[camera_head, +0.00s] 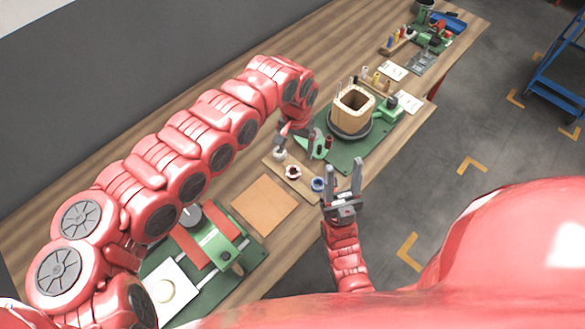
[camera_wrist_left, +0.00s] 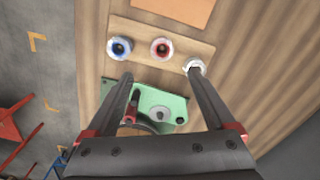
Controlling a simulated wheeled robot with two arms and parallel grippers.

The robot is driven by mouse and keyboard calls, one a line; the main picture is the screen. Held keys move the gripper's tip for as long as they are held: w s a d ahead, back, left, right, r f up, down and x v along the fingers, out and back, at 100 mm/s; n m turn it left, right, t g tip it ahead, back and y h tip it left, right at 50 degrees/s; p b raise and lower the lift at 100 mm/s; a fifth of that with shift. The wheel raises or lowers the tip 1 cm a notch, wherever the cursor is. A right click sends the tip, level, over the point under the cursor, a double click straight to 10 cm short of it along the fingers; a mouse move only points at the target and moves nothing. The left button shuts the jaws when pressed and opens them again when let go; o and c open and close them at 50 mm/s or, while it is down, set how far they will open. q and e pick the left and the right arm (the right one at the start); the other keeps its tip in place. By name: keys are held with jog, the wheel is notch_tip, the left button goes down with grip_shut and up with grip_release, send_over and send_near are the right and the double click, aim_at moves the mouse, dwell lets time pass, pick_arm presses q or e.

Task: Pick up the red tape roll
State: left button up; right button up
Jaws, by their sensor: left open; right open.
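The red tape roll (camera_head: 292,172) lies on a light wooden board (camera_head: 272,166), between a white roll (camera_head: 280,154) and a blue roll (camera_head: 318,184). In the left wrist view the red roll (camera_wrist_left: 161,47) is just beyond the gap between my left gripper's fingertips (camera_wrist_left: 160,76). That gripper is open and empty; its right finger's tip overlaps the white roll (camera_wrist_left: 194,66) in this view, and contact cannot be told. In the head view my left gripper (camera_head: 300,143) is partly hidden by its own arm. My right gripper (camera_head: 343,166) is open and empty, right of the blue roll.
A green mat (camera_head: 345,160) holds a coil former (camera_head: 352,108) behind the rolls. A brown sheet (camera_head: 265,205) lies in front of the board. A green-and-red fixture (camera_head: 215,245) stands nearer.

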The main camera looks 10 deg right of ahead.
pick_arm(q)
jog(key=p, duration=0.1)
send_over(293, 173)
jog(key=f, duration=0.5)
jog(key=shift+d+f, duration=0.1)
jog(key=shift+d, duration=0.1)
jog(key=shift+f, duration=0.5)
jog(key=shift+f+p, duration=0.25)
jog(key=shift+p, duration=0.3)
notch_tip(293, 173, down, 4)
jog(key=shift+s+r+p, duration=0.15)
jog(key=shift+r+p, duration=0.05)
jog(key=shift+p, duration=0.4)
jog(key=shift+a+f, duration=0.1)
jog(key=shift+f, duration=0.45)
grip_shut()
